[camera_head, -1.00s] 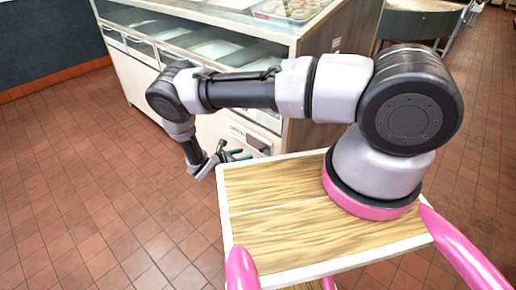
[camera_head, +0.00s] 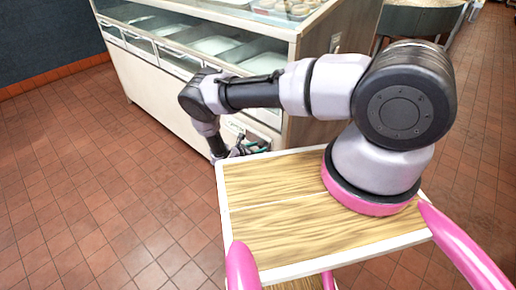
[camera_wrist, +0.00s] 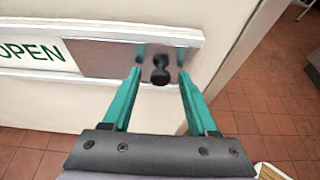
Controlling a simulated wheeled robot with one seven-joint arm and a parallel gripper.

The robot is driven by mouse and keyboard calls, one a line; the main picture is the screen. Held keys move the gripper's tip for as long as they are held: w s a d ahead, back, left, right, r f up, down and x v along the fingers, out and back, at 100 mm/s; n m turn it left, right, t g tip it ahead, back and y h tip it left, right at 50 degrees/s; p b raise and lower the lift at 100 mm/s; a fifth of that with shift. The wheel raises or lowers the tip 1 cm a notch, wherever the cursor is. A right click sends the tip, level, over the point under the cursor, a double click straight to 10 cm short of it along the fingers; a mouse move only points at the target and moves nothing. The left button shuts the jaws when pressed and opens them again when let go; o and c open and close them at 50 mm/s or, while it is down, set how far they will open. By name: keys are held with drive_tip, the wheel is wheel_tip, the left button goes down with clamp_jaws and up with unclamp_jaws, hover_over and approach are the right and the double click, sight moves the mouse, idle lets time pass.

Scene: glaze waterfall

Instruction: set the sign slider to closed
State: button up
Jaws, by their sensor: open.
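The sign slider is a shiny metal plate (camera_wrist: 105,58) in a white rail on the cabinet front. A black knob (camera_wrist: 160,76) sticks out near its right end. Green letters reading OPEN (camera_wrist: 32,52) show to the left of the plate. My gripper (camera_wrist: 159,71) is open, with its teal fingers on either side of the knob in the wrist view; I cannot tell whether they touch it.
The white display cabinet (camera_head: 150,82) has a glass top and a row of drawers. Its right edge (camera_wrist: 240,45) is close to the knob. Open tiled floor (camera_head: 90,180) lies to the left. A table (camera_head: 420,20) stands at the back right.

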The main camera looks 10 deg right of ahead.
clamp_jaws()
idle(1.4)
